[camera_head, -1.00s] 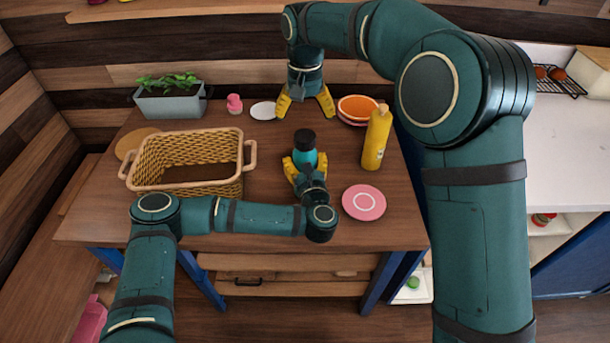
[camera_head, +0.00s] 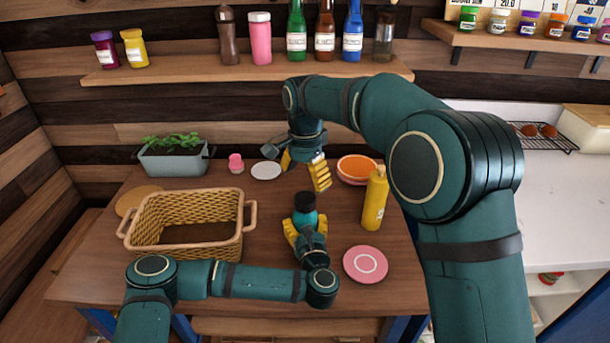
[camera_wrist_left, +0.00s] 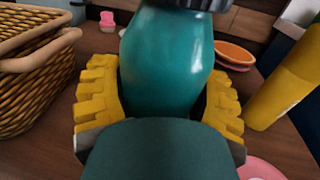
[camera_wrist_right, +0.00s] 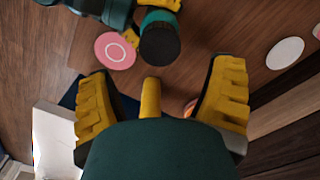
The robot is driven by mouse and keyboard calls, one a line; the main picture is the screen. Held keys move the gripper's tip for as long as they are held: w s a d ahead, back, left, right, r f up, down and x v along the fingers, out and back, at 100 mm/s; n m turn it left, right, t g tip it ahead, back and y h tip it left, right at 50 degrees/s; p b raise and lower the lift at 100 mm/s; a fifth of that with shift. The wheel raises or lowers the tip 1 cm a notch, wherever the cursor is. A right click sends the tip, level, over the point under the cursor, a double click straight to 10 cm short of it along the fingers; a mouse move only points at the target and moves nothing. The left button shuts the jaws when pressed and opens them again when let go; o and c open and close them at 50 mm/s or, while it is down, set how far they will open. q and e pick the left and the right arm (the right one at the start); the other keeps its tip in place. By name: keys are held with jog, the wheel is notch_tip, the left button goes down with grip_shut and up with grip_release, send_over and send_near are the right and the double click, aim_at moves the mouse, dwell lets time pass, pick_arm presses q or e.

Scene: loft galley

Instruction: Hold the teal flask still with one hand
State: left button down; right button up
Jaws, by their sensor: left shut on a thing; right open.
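The teal flask (camera_head: 305,214) with a black cap stands upright on the wooden table. My left gripper (camera_head: 305,234) is shut around its body; in the left wrist view the yellow fingers sit on both sides of the teal flask (camera_wrist_left: 166,60). My right gripper (camera_head: 304,172) is open and empty above the table, behind the flask. In the right wrist view the flask's black cap (camera_wrist_right: 160,45) shows beyond the open right fingers (camera_wrist_right: 165,100), apart from them.
A wicker basket (camera_head: 245,214) stands left of the flask. A yellow bottle (camera_head: 374,200) and a pink plate (camera_head: 365,265) are on its right. Orange bowls (camera_head: 357,166), a white saucer (camera_head: 266,171) and a planter (camera_head: 174,163) stand at the back. A shelf (camera_head: 180,74) with bottles hangs above.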

aim_at(305, 197)
jog(key=shift+f, duration=3.9)
jog(key=c, duration=1.3)
